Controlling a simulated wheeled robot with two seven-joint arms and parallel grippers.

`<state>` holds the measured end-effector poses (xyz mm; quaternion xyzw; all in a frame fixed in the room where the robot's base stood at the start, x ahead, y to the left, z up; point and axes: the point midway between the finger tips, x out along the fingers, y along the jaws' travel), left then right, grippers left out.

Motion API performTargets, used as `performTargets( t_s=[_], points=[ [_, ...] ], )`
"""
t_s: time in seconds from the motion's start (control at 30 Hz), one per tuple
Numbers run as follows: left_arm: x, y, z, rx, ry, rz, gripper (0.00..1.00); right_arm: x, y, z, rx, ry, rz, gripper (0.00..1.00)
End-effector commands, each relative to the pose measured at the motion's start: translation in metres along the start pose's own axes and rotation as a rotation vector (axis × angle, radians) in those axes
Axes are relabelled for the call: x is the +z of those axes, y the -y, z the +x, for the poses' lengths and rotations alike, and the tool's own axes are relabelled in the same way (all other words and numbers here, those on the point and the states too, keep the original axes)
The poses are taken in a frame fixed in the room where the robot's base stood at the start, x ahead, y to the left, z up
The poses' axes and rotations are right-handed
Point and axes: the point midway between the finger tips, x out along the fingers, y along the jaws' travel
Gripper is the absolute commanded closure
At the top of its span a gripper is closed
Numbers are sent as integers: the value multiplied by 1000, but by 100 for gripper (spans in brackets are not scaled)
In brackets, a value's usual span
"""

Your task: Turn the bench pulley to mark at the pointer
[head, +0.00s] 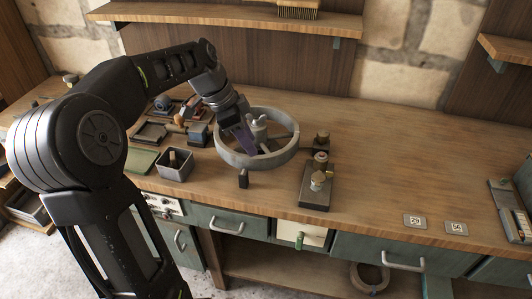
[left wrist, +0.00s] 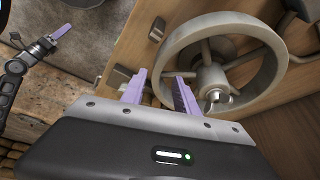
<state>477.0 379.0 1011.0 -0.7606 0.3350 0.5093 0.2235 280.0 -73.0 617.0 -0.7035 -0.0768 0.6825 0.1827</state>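The bench pulley (head: 284,153) is a grey spoked wheel lying flat on the wooden bench, with a raised hub (head: 258,128). It also fills the upper right of the left wrist view (left wrist: 274,40). I cannot make out a mark on the pulley. My left gripper (head: 248,146) reaches over the pulley's left side. Its purple fingers (left wrist: 160,90) are apart near the rim; whether they touch it is unclear. My right gripper (left wrist: 60,34) shows small, away from the pulley; its opening is unclear.
A dark fixture with brass parts (head: 317,190) stands right of the pulley. An open grey box (head: 175,166) and several small parts lie to the left. Two number tags (head: 415,221) lie near the front edge. The bench right of the fixture is mostly clear.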

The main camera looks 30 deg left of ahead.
Motion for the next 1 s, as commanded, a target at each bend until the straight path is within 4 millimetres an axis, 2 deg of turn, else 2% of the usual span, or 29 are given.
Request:
performTargets(
  t_s=[0.33,0.73,0.87,1.0],
  points=[
    [0,0,8,1,0,-1,64,0,0,-1,0,1,0,56],
    [0,0,64,3,1,-1,64,0,3,-8,0,1,0,56],
    [0,0,76,2,1,-1,64,0,3,-8,0,1,0,56],
    [0,0,79,-1,0,-1,64,0,3,-8,0,1,0,56]
  ],
)
